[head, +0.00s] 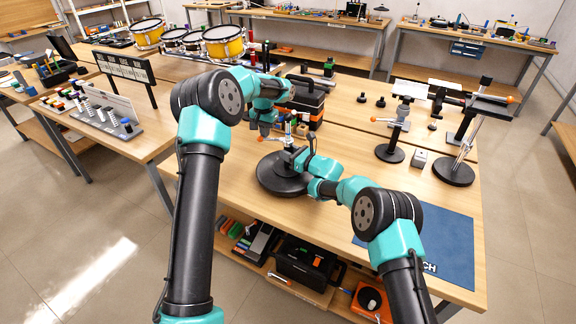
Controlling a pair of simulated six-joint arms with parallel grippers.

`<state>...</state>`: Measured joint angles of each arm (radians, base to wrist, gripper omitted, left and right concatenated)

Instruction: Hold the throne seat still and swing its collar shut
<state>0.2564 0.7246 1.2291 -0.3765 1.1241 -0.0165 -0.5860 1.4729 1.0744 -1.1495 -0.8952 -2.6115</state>
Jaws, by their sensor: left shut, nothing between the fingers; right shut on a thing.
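The throne seat (272,178) is a round black disc lying on the wooden table, with a metal post and bracket rising from its middle. The collar (289,141) sits low on this post, and an orange-tipped lever reaches out to its left. My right gripper (292,158) comes in from the right, low over the disc, and is shut on the seat's middle bracket. My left gripper (265,130) points down beside the post, just above the orange tip, shut and empty. Whether it touches the lever, and how far the collar is swung, I cannot tell.
A black and orange toolbox (308,98) stands close behind the post. Stands with round black bases (390,153) and a small metal block (419,159) are to the right. A blue mat (446,245) covers the front right. The table's front edge is near the disc.

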